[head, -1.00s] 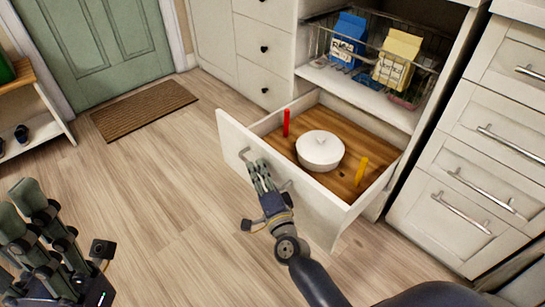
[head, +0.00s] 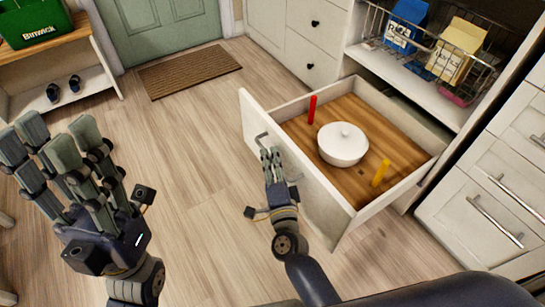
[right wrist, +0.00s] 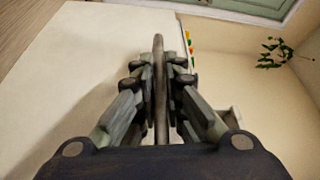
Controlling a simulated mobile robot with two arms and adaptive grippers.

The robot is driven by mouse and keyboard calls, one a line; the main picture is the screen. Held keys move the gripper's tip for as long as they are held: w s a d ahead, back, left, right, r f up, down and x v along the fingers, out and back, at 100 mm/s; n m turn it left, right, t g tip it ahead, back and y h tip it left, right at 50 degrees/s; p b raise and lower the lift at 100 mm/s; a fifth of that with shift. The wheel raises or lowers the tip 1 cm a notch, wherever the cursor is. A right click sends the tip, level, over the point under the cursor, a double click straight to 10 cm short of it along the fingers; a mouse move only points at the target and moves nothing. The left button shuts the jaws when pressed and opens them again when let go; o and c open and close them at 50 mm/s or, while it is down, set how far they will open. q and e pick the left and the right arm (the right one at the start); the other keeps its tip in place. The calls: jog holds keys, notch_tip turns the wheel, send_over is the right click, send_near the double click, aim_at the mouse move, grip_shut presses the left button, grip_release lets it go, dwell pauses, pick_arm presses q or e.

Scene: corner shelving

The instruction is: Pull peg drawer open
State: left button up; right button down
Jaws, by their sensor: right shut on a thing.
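The peg drawer (head: 312,192) is pulled well out of the cabinet. Its wooden floor holds a red peg (head: 312,110), a yellow peg (head: 381,172) and a white lidded bowl (head: 343,150) between them. My right gripper (head: 270,156) is at the outer face of the drawer front, shut on the drawer's bar handle (head: 262,137). In the right wrist view the handle bar (right wrist: 159,75) runs between the fingers of the right gripper (right wrist: 160,80). My left gripper (head: 50,145) is raised at the left, fingers spread and empty, far from the drawer.
Above the drawer, a wire basket (head: 380,25) holds a blue carton (head: 404,25) and a yellow carton (head: 455,48). Closed drawers (head: 490,200) stand at the right. A doormat (head: 190,70) lies before the green door (head: 165,25). The floor left of the drawer is clear.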

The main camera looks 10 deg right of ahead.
jog(key=shift+f, duration=0.1)
jog(key=c, duration=1.7)
grip_release()
jog(key=shift+s, duration=0.1)
jog(key=s, duration=1.1)
jog(key=shift+s+f, duration=0.4)
jog(key=shift+s+d, duration=0.1)
